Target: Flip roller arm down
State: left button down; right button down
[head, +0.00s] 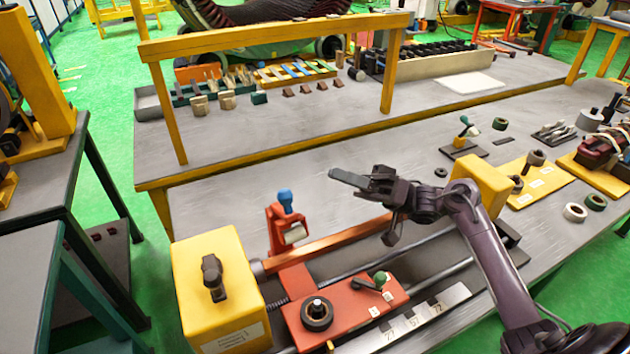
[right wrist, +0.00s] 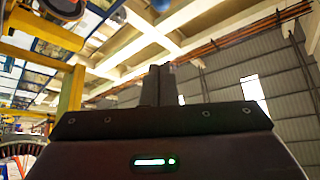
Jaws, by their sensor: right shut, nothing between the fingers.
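The roller arm (head: 276,232) is a red bracket with a blue knob (head: 286,197) on top and a pale roller (head: 295,233) on its side. It stands upright at the back of the red carriage (head: 352,308) in the head view. My right gripper (head: 340,176) is shut and empty, pointing left above and to the right of the blue knob, apart from it. In the right wrist view its closed fingers (right wrist: 157,86) stand upright in the middle. A small blue shape (right wrist: 160,4) shows at the top edge there; I cannot tell what it is. My left gripper is not in view.
A yellow end block (head: 218,290) with a dark handle stands left of the carriage, and another yellow block (head: 482,184) stands to the right. A copper-coloured bar (head: 330,243) runs between them. A yellow frame (head: 275,40) rises over the bench behind. The grey bench top (head: 240,205) behind the roller arm is clear.

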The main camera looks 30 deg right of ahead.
aim_at(281, 200)
jog(key=s+r+p+x, duration=0.1)
jog(key=p+x, duration=0.3)
jog(key=x, duration=0.5)
jog(key=f, duration=0.1)
jog(key=s+a+f+p, duration=0.1)
jog(key=f, duration=0.1)
jog(key=shift+s+a+f+p, duration=0.2)
jog(key=shift+s+f+p, duration=0.1)
jog(key=shift+s+f, duration=0.1)
